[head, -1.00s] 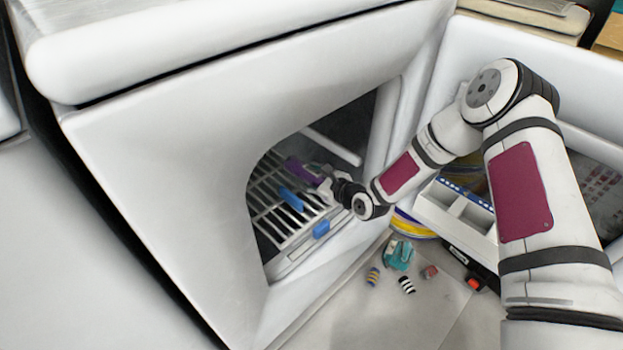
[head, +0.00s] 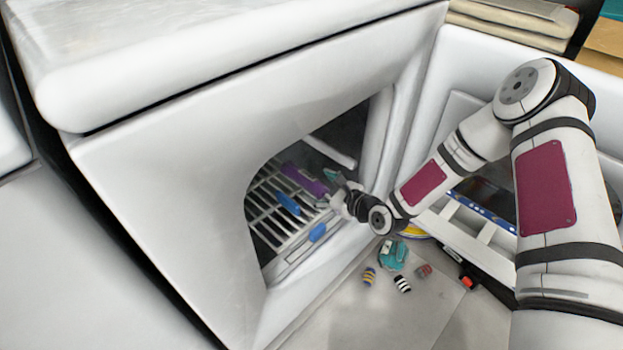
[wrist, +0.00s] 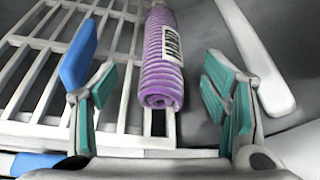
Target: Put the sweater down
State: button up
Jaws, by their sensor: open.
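The sweater is a purple, ribbed roll with a printed label. It lies on the slatted white rack inside the white opening, and it shows in the head view (head: 303,180) and in the wrist view (wrist: 162,85). My gripper (head: 335,186) is at the mouth of the opening, just to the right of the sweater's near end. In the wrist view my gripper (wrist: 158,75) has its teal-padded fingers wide apart, with the near end of the roll between them and a clear gap on both sides. Nothing is held.
Two blue pieces (head: 288,203) (head: 317,232) are on the rack (head: 270,213) and its front edge. A pale bar (wrist: 250,50) lies right of the sweater. Outside, a teal object (head: 392,254) and small striped items (head: 402,284) lie on the floor. The opening's rim is close to my arm.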

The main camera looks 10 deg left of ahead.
jog(key=p+v, duration=0.1)
jog(key=v, duration=0.4)
jog(key=shift+s, duration=0.1)
jog(key=shift+d+r+n, duration=0.1)
jog(key=shift+d+n, duration=0.1)
jog(key=shift+n, duration=0.1)
jog(key=s+d+r+n+g+h, duration=0.3)
jog(key=s+d+r+n+h, duration=0.2)
jog(key=d+r+n, duration=0.35)
jog(key=s+d+r+n+g+h, duration=0.2)
jog(key=s+d+r+n+h, duration=0.35)
jog(key=d+r, duration=0.55)
jog(key=s+r+n+g, duration=0.2)
jog(key=s+r+n, duration=0.2)
jog(key=s, duration=1.1)
jog(key=s+r+n+g, duration=0.2)
jog(key=s+r+n, duration=0.2)
jog(key=s+r, duration=0.5)
jog(key=s, duration=0.6)
jog(key=shift+s+r+n+y, duration=0.2)
jog(key=shift+s+n+y, duration=0.1)
jog(key=shift+s+y, duration=0.1)
